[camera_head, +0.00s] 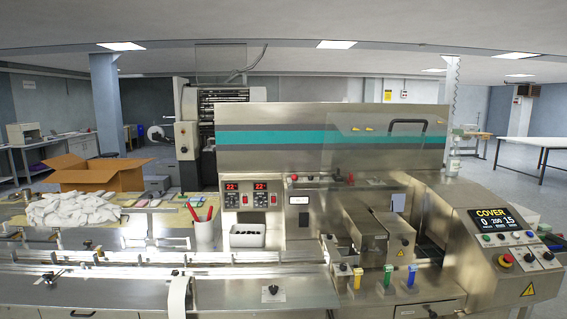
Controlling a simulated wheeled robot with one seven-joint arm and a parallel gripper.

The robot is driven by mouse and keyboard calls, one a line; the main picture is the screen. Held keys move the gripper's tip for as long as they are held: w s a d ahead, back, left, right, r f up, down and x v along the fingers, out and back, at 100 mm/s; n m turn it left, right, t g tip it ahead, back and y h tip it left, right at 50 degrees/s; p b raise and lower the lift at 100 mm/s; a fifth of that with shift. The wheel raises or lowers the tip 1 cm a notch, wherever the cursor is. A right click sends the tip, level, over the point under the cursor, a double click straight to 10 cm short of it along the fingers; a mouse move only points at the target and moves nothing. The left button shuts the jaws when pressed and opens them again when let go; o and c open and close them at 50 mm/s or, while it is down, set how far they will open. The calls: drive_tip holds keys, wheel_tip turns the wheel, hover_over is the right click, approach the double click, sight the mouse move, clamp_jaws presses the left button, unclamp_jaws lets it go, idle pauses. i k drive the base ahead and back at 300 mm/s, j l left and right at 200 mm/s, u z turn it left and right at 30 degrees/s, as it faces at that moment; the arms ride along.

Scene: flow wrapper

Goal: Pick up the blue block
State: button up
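A small upright blue block (411,276) shows at the lower right, at the front of the steel machine. It is the rightmost in a row of three small coloured pieces, after a yellow one (357,278) and a green one (387,276). The blue piece is small in the picture, so whether it is loose or fixed to the machine cannot be told. My gripper is not in view.
The steel wrapper (330,165) fills the centre. A control panel (505,245) slopes to the right of the blue block. A steel housing (372,235) stands behind the row. At left are white bags (75,208), a cardboard box (92,174) and a white cup (204,235) with red-handled tools.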

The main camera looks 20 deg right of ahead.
sight(409, 285)
drive_tip(key=i+l, duration=0.15)
drive_tip(key=l, duration=0.45)
drive_tip(key=i+l+z, duration=0.15)
drive_tip(key=l, duration=0.4)
drive_tip(key=i+l, duration=0.1)
drive_tip(key=l, duration=0.5)
drive_tip(key=i+l+z, duration=0.1)
drive_tip(key=l, duration=0.45)
drive_tip(key=i+l+z, duration=0.1)
drive_tip(key=i+l, duration=0.15)
drive_tip(key=l, duration=0.3)
drive_tip(key=i+l, duration=0.2)
drive_tip(key=l, duration=0.35)
drive_tip(key=i+l+z, duration=0.1)
drive_tip(key=l, duration=0.4)
drive_tip(key=i+l+z, duration=0.1)
drive_tip(key=i+l, duration=0.25)
drive_tip(key=l, duration=0.2)
drive_tip(key=u, duration=1.55)
